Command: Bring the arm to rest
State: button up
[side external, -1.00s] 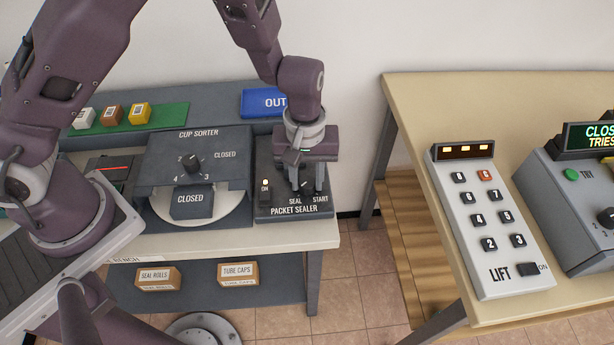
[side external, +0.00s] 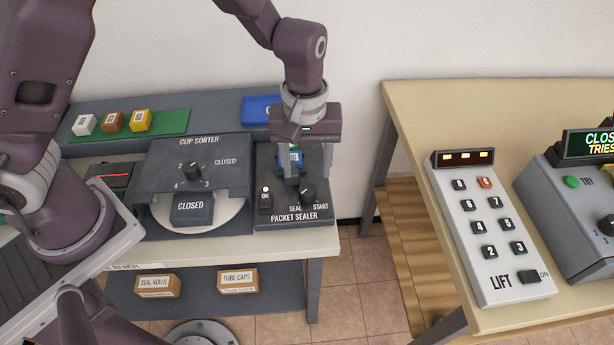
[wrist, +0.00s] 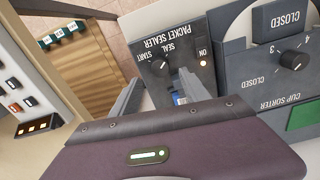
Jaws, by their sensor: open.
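My gripper (side external: 302,172) is open in the side external view, a little above and behind the packet sealer's dark knob (side external: 307,194). In the wrist view my gripper (wrist: 158,95) has its two fingers apart, with the knob (wrist: 159,65) beyond them. A small blue thing with a white label (side external: 295,157) shows between the fingers, at the back of the packet sealer (side external: 294,218). It is partly hidden in the wrist view (wrist: 178,98), and I cannot tell whether a finger touches it.
The cup sorter (side external: 200,145) stands left of the sealer. White, brown and yellow cubes lie on a green strip (side external: 176,127). A blue tray (side external: 258,109) is behind my gripper. The lift panel (side external: 490,230) is on the right table (side external: 420,110), across a floor gap.

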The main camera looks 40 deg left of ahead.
jog(key=shift+r, duration=0.25)
jog(key=shift+r, duration=0.1)
jog(key=s+a+r+m+t+h, duration=0.1)
jog(key=s+a+r+m, duration=0.2)
jog(key=r, duration=0.5)
jog(key=s+a+r+m+t+h, duration=0.1)
jog(key=s+a+r, duration=0.3)
jog(key=r, duration=0.5)
jog(key=s+a+r+m+t+y, duration=0.1)
jog(key=s+a+m, duration=0.1)
jog(key=s, duration=0.4)
jog(key=s+a+r+m+t+y, duration=0.1)
jog(key=s+a+r+t, duration=0.1)
jog(key=s, duration=0.5)
jog(key=shift+a+r+m, duration=0.25)
jog(key=shift+a+m, duration=0.15)
jog(key=shift+a, duration=0.35)
